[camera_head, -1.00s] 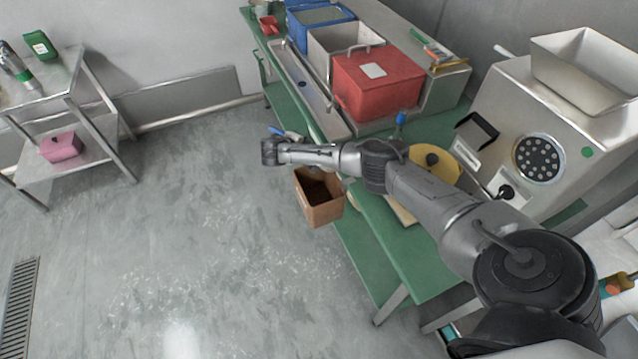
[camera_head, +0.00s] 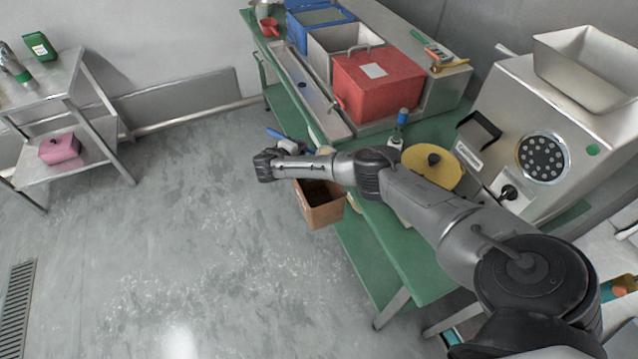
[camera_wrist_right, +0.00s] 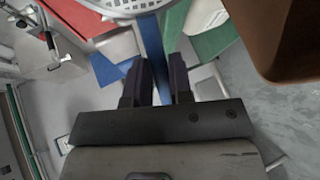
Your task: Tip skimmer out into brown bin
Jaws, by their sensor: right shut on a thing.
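My right gripper (camera_wrist_right: 158,82) is shut on the blue handle of the skimmer (camera_wrist_right: 153,48). The skimmer's pale perforated bowl shows at the top edge of the right wrist view, beyond the fingertips and partly cut off. The bin also shows at the upper right of the right wrist view (camera_wrist_right: 268,38). My left gripper is out of view.
A steel shelf (camera_head: 75,85) stands at the far left. The floor left of the bin is clear.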

